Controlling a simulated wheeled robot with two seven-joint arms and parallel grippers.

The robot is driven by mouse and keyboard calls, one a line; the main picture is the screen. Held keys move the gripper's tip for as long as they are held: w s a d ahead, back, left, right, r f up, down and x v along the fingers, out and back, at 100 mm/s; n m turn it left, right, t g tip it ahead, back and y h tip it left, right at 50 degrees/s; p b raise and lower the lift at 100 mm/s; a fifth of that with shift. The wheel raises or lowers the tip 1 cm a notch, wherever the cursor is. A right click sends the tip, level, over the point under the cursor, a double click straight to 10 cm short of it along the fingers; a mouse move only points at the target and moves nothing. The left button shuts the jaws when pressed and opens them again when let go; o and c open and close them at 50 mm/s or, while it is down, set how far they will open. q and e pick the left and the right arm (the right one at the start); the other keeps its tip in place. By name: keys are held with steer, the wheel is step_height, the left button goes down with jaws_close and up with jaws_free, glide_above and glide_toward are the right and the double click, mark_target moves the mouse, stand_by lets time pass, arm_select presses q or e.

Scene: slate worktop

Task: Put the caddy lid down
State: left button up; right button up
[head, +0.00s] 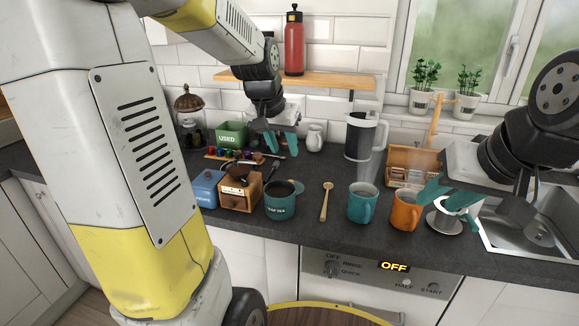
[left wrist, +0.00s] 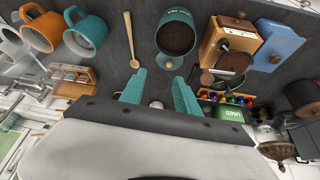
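The teal caddy (head: 281,203) stands open on the slate worktop, dark contents showing; it also appears in the left wrist view (left wrist: 177,19). A small teal round piece (head: 297,186), apparently the lid, is beside the caddy's back right rim; whether it lies flat or leans is unclear. My left gripper (head: 280,145) is open and empty, above and behind the caddy, fingers pointing down. In the left wrist view its two teal fingers (left wrist: 160,90) are apart. My right gripper (head: 448,197) is at the right, fingers apart, near a white dripper (head: 444,221); no grip shows.
A wooden grinder (head: 240,190) and blue box (head: 206,188) stand left of the caddy. Behind are a green box (head: 232,134) and French press (head: 362,137). The sink is far right.

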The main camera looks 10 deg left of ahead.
arm_select(q)
steer(key=s+d+r, duration=0.1)
steer(key=s, duration=0.8)
steer(key=s+d+r+n+t+h, duration=0.1)
steer(key=s+d+r, duration=0.1)
steer(key=s, duration=0.8)
steer(key=shift+s+d+r, duration=0.25)
steer(key=shift+s, duration=0.05)
